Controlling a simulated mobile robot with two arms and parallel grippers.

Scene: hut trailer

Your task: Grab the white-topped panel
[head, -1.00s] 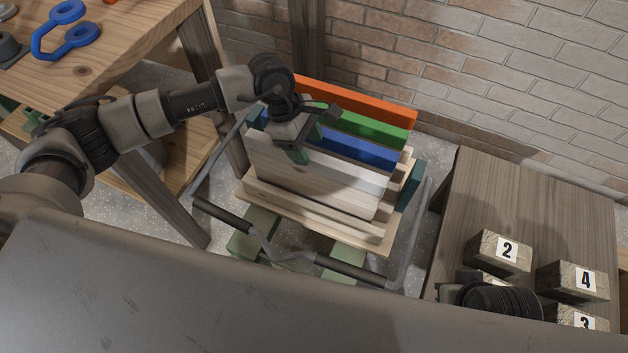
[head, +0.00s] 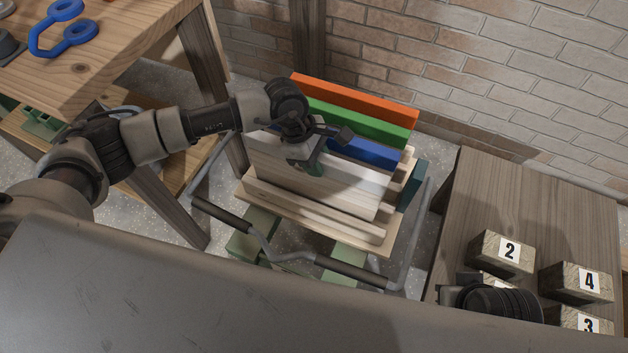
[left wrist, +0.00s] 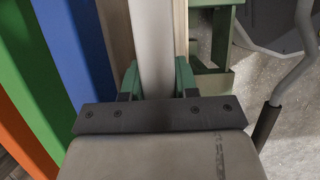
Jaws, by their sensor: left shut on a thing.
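The white-topped panel (head: 362,181) stands upright at the front of a row of coloured-topped panels in a wooden rack (head: 300,216). My left gripper (head: 306,166) is over its top edge, left of the middle, and is shut on it. In the left wrist view the white top edge (left wrist: 155,45) runs between the two green fingers (left wrist: 158,82), one on each side. The panel's lower part is hidden in the rack. My right gripper does not show; only a dark ridged part of my right arm shows at the lower right.
Behind it stand blue (head: 365,151), green (head: 370,126) and orange (head: 350,97) topped panels, close together. A cart handle (head: 350,270) passes in front. A wooden table (head: 110,45) stands left, a low table (head: 540,195) with numbered blocks (head: 500,254) right. A brick wall closes the back.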

